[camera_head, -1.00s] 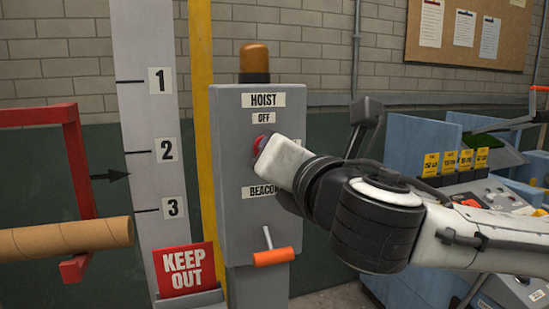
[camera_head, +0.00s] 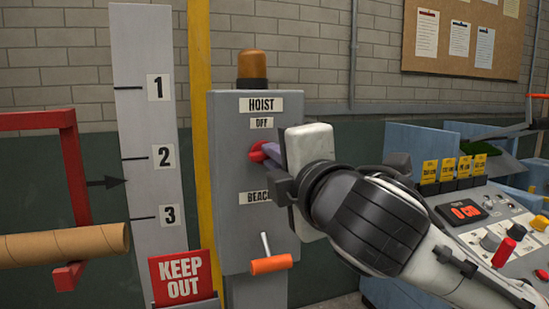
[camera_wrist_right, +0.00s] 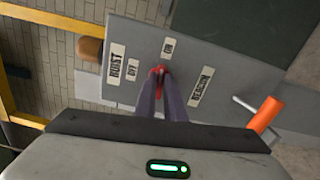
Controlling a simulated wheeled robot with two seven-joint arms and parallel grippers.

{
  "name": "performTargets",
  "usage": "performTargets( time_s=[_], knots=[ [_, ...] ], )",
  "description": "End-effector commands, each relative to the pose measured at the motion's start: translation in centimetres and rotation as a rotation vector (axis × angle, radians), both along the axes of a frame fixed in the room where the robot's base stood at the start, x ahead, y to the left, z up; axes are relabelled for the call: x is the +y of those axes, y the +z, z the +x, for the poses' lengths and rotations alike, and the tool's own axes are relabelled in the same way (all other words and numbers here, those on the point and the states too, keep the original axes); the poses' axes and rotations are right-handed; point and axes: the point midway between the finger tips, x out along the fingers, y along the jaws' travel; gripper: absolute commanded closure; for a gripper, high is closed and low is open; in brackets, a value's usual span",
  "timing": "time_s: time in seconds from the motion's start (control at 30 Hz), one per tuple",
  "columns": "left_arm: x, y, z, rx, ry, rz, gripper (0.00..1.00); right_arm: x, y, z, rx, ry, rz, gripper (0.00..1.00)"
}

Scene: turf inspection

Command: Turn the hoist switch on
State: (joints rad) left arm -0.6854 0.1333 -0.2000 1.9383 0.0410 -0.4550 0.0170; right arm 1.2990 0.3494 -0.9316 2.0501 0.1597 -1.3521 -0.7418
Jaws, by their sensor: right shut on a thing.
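The hoist switch is a red knob (camera_head: 258,152) on the front of a grey control box (camera_head: 228,225), under the labels HOIST (camera_head: 262,104) and OFF (camera_head: 262,123). My right gripper (camera_head: 266,150) reaches it from the right, its purple-grey fingers closed on the knob. In the right wrist view the fingertips (camera_wrist_right: 160,78) meet around the red knob (camera_wrist_right: 157,71). That view also shows the OFF label (camera_wrist_right: 132,68) and the ON label (camera_wrist_right: 168,45). The fingers partly cover the knob, so its exact setting is hard to read. My left gripper is out of view.
An orange lamp (camera_head: 252,66) tops the box. An orange-handled lever (camera_head: 271,264) sticks out low on its front, below the BEACON label (camera_head: 255,198). A KEEP OUT sign (camera_head: 182,278) stands lower left. A console (camera_head: 475,215) stands at the right.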

Motion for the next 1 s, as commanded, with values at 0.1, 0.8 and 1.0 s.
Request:
performTargets(
  time_s=[0.1,0.8,1.0],
  knots=[
    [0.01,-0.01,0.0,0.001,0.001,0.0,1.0,-0.04,-0.14,0.02,0.021,-0.002,0.057,1.0],
    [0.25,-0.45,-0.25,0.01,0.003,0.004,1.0,-0.05,-0.17,0.02,0.047,-0.001,0.14,1.0],
    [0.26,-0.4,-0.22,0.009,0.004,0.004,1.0,-0.02,-0.16,0.01,0.047,-0.001,0.139,0.72]
  ],
)
